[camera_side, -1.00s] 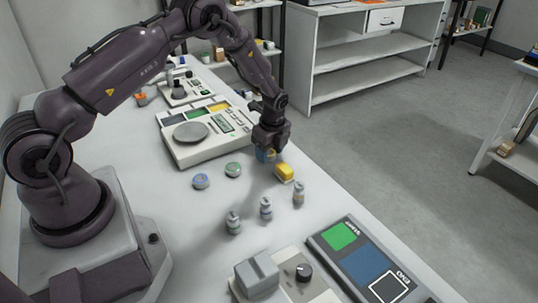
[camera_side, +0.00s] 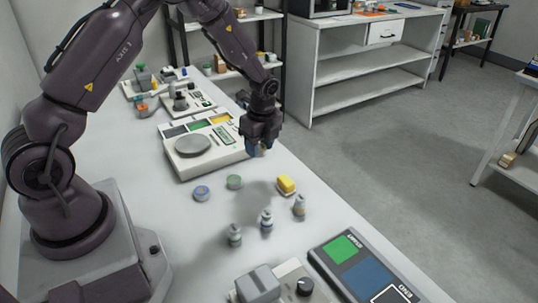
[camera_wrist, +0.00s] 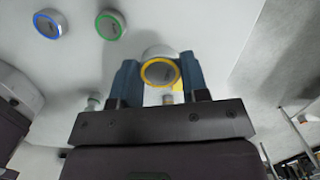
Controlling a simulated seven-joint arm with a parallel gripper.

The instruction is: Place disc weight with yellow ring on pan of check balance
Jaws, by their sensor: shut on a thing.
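The disc weight with the yellow ring (camera_wrist: 160,72) is held between the blue fingers of my gripper (camera_wrist: 161,80) in the wrist view. In the side view my gripper (camera_side: 257,147) is in the air above the table, to the right of the balance, and the fingers mostly hide the disc. The balance (camera_side: 178,166) has a round grey pan (camera_side: 193,145) with nothing on it, coloured panels behind it and a small display. I see no label that names it as the check balance.
Discs with a blue ring (camera_side: 202,193) and a green ring (camera_side: 235,182) lie in front of the balance. A yellow block (camera_side: 286,184) and several small grey weights (camera_side: 266,220) stand nearby. Another instrument (camera_side: 188,103) is farther back. A coloured board (camera_side: 345,247) lies at the front.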

